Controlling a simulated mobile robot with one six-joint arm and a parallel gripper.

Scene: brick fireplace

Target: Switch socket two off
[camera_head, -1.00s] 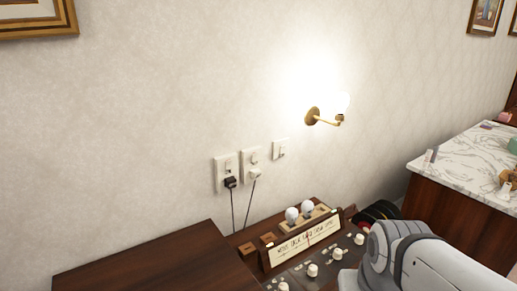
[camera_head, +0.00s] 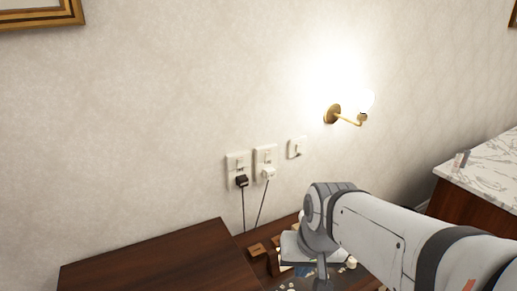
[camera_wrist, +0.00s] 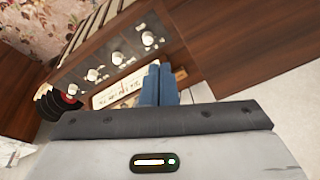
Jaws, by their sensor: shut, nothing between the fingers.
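Three wall plates are in a row in the head view. The left socket (camera_head: 236,161) has a black plug (camera_head: 242,181). The middle socket (camera_head: 263,157) has a white plug (camera_head: 268,173); it is second from either end. The right plate (camera_head: 297,147) has no plug. No readable number marks them, and the switch positions are too small to tell. My gripper's blue fingers (camera_wrist: 159,68) are together and empty in the wrist view, over the wooden device with knobs. In the head view my arm is right of and below the sockets, apart from them.
A dark wooden cabinet (camera_head: 150,262) stands at lower left. The device (camera_wrist: 112,55) with white knobs and a lettered panel (camera_wrist: 118,90) is below the sockets, partly hidden by my arm. A lit wall lamp (camera_head: 333,114) is at upper right. A marble-topped counter (camera_head: 485,165) stands right.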

